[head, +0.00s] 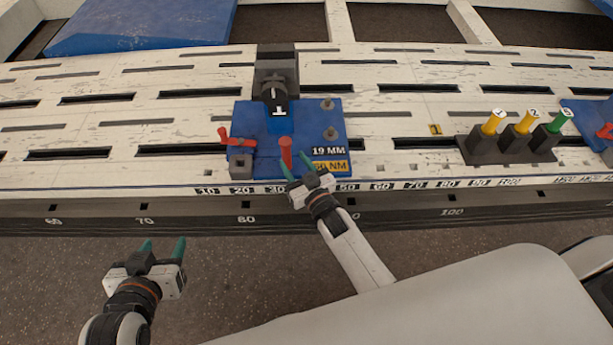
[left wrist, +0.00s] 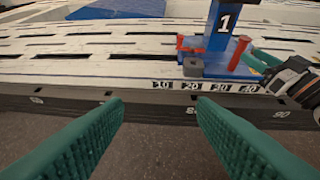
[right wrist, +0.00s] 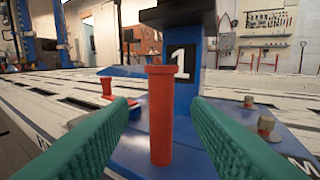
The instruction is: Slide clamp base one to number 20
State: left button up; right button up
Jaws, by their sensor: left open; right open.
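Clamp base one (head: 260,125) is a blue plate with an upright post marked 1, standing on the slotted white bench. A red upright handle (head: 286,150) rises near its front edge; a red lever (head: 236,140) and grey block (head: 241,164) are at its left. In the left wrist view the grey block (left wrist: 193,67) is just behind the 20 label (left wrist: 191,85). My right gripper (head: 294,165) is open at the red handle; in the right wrist view the handle (right wrist: 160,115) appears between the fingers, contact unclear. My left gripper (head: 163,247) is open and empty, in front of the bench.
A number scale (head: 380,186) runs along the bench's front edge; the 40 label is hidden by my right gripper in the head view. Yellow and green-topped pegs (head: 521,128) and another blue base (head: 588,115) stand to the right. The bench left of clamp base one is clear.

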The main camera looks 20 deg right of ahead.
pick_arm(q)
jog(key=s+a+f+g+y+p, duration=0.1)
jog(key=s+a+f+g, duration=0.1)
jog(key=s, duration=0.4)
jog(key=shift+a+f+g, duration=0.15)
jog(key=shift+f+g, duration=0.75)
jog(key=shift+g, duration=0.3)
pick_arm(e)
jog(key=s+d, duration=0.1)
jog(key=s, duration=0.5)
pick_arm(q)
jog(key=shift+w, duration=0.1)
pick_arm(e)
jog(key=shift+s+d, duration=0.1)
jog(key=shift+d, duration=0.05)
